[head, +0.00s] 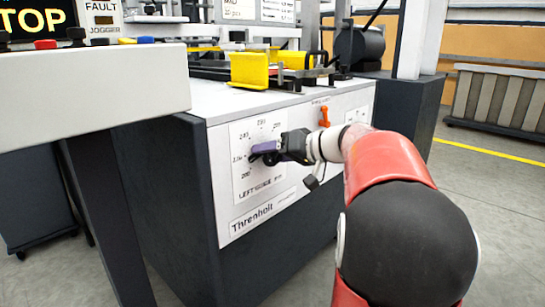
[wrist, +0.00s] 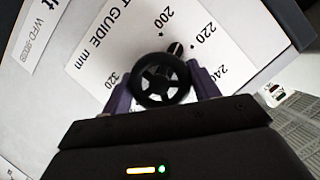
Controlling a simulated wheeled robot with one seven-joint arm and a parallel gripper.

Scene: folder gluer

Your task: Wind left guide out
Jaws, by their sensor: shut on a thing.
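The left guide handwheel (wrist: 160,80) is a black spoked wheel on a white dial plate (wrist: 100,50) lettered "GUIDE mm". In the wrist view its pointer (wrist: 175,48) stands between the 200 and 220 marks. My gripper (wrist: 162,85) has its purple fingers on either side of the wheel, shut on it. In the head view my gripper (head: 266,147) is at the dial plate (head: 258,175) on the machine's front panel, and it hides most of the wheel.
An orange lever (head: 324,116) sits on the panel to the right of my gripper. A yellow guide block (head: 249,70) stands on the machine top. A grey console (head: 95,85) juts in at the left. Open floor (head: 480,200) lies to the right.

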